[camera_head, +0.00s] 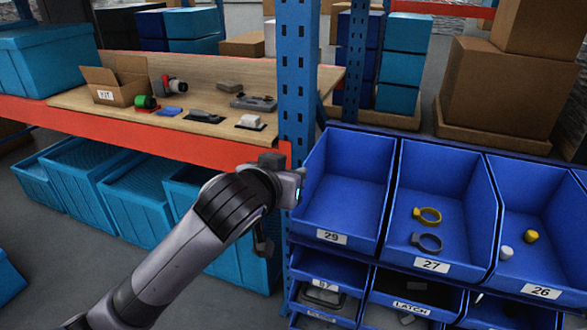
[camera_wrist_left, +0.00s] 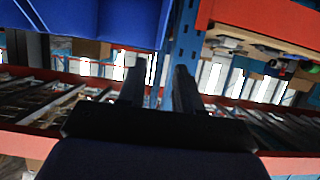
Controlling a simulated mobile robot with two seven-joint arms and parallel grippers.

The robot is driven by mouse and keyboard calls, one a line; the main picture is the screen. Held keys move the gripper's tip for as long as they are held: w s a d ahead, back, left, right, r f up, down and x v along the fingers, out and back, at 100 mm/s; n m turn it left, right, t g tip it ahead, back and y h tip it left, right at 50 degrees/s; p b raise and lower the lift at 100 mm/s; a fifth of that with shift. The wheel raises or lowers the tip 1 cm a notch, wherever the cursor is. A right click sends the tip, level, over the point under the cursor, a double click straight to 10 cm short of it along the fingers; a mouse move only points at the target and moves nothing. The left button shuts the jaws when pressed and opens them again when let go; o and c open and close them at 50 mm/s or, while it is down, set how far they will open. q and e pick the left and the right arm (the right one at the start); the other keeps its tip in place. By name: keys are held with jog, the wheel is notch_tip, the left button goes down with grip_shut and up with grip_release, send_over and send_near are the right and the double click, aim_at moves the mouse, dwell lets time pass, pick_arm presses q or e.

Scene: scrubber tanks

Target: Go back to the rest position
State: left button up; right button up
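My left arm (camera_head: 185,240) reaches in from the lower left of the head view. Its wrist end is in front of the blue rack post (camera_head: 298,75), beside the left wall of bin 29 (camera_head: 345,195). In the left wrist view the two dark fingers of my left gripper (camera_wrist_left: 160,80) stand apart with nothing visible between them. The fingers are mostly hidden behind the wrist in the head view. My right arm and gripper are not in view.
Bin 27 (camera_head: 480,240) holds a yellow ring (camera_head: 428,216) and a grey ring (camera_head: 427,243). Bin 26 (camera_head: 541,292) holds small yellow and white pieces. A wooden shelf (camera_head: 215,95) with an orange edge beam holds a cardboard box (camera_head: 118,86) and tools. Teal crates (camera_head: 85,205) stand below.

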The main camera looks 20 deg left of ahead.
pick_arm(q)
jog(key=s+a+f+g, duration=0.2)
jog(key=s+f+g, duration=0.1)
jog(key=s+f, duration=0.6)
jog(key=s+a+f+m+g, duration=0.1)
jog(key=s+a+f+g, duration=0.25)
jog(key=s+f, duration=0.55)
jog(key=s+a+f+g, duration=0.25)
jog(key=s+f, duration=0.45)
jog(key=s, duration=0.4)
jog(key=w+d+f+t+h, duration=0.1)
jog(key=w+d+f+t, duration=0.2)
jog(key=w+f+t, duration=0.2)
notch_tip(320, 180, down, 3)
jog(key=shift+w+d+f+m+t, duration=0.1)
jog(key=shift+w+d+m+t, duration=0.25)
jog(key=shift+w+m+t, duration=0.05)
